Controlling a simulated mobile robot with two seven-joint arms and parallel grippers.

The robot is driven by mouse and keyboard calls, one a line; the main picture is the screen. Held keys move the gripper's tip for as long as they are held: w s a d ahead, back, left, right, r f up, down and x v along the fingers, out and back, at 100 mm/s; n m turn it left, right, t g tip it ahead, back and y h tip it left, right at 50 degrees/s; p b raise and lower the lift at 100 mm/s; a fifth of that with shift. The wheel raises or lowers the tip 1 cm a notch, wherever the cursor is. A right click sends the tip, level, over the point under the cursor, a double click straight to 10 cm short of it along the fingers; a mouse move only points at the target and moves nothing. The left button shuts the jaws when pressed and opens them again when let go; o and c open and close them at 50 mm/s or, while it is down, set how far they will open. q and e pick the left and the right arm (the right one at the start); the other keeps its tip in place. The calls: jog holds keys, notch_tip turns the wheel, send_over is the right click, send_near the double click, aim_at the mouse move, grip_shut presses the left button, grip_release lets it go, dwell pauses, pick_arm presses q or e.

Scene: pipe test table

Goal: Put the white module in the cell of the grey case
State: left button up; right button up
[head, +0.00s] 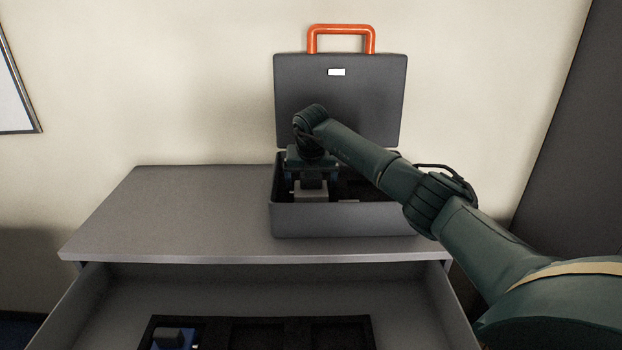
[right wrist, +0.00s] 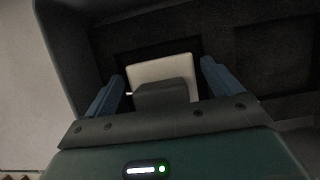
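The grey case (head: 345,222) stands open on the cabinet top, its lid (head: 375,105) upright behind it. The white module (head: 311,195) is at the case's left side, low inside the walls. In the right wrist view, the white module (right wrist: 165,70) lies over a dark square cell (right wrist: 122,58), with a dark grey block (right wrist: 163,94) on its near side. I cannot tell whether it is fully seated. My right gripper (head: 311,172) is directly above it. In the wrist view its blue fingers (right wrist: 162,72) are spread, one each side of the module, with gaps to the block. My left gripper is not in view.
An open drawer (head: 250,290) below holds a black tray (head: 216,340) with several recesses; a blue and grey part (head: 175,338) sits in the left one. The cabinet top (head: 175,215) left of the case is clear. An orange handle (head: 341,29) tops the lid.

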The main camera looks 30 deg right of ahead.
aim_at(312, 195)
jog(key=shift+o, duration=0.8)
jog(key=shift+r, duration=0.1)
jog(key=shift+r, duration=0.2)
jog(key=b+v, duration=0.1)
jog(key=v, duration=1)
jog(key=shift+s+r, duration=0.15)
jog(key=shift+r, duration=0.15)
jog(key=shift+a, duration=0.1)
